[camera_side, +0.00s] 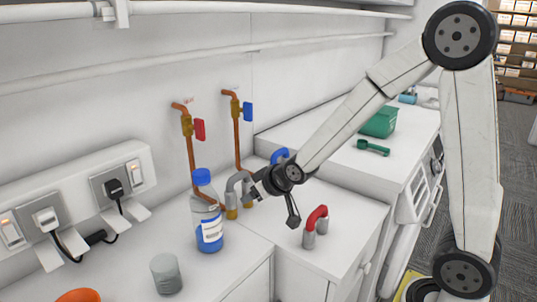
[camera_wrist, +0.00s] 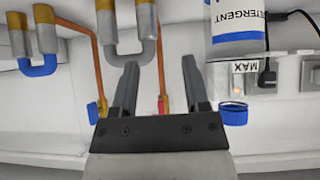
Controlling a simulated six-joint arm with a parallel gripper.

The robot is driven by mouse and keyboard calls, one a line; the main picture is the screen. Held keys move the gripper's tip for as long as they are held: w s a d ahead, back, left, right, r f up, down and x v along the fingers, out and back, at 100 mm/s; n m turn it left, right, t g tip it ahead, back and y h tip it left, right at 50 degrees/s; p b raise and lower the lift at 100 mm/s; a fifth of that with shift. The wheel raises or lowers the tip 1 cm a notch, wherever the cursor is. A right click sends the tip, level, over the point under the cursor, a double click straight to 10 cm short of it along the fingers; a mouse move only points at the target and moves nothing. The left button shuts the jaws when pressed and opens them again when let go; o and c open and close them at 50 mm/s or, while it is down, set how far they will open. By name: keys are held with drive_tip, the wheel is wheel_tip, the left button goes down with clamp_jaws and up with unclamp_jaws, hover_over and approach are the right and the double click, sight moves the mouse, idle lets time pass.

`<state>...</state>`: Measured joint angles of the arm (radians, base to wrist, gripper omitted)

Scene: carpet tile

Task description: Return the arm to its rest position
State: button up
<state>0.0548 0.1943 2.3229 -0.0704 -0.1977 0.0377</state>
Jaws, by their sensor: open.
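My gripper (camera_wrist: 160,64) is open in the wrist view, with nothing held between its two fingers. In the side view my arm reaches in from the right, its elbow bent high. My gripper (camera_side: 272,203) hangs above the white counter (camera_side: 262,226). It is between the grey U-shaped pipe (camera_side: 238,188) and the red-topped U-shaped pipe (camera_side: 316,222). Contact with either pipe cannot be told.
A detergent bottle (camera_side: 208,222) with a blue cap stands left of my gripper; it appears inverted in the wrist view (camera_wrist: 238,22). A grey cup (camera_side: 166,274) stands nearer. Copper pipes (camera_side: 190,155) run up the wall. A green box (camera_side: 379,121) and scoop (camera_side: 373,147) lie behind.

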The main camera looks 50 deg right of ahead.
drive_tip(key=s+a+f+g, duration=0.1)
drive_tip(key=s+f+g, duration=0.1)
drive_tip(key=s, duration=0.6)
drive_tip(key=s+a+f+g, duration=0.1)
drive_tip(key=s+f+g, duration=0.2)
drive_tip(key=s, duration=0.5)
drive_tip(key=shift+g, duration=0.9)
drive_tip(key=shift+a, duration=0.1)
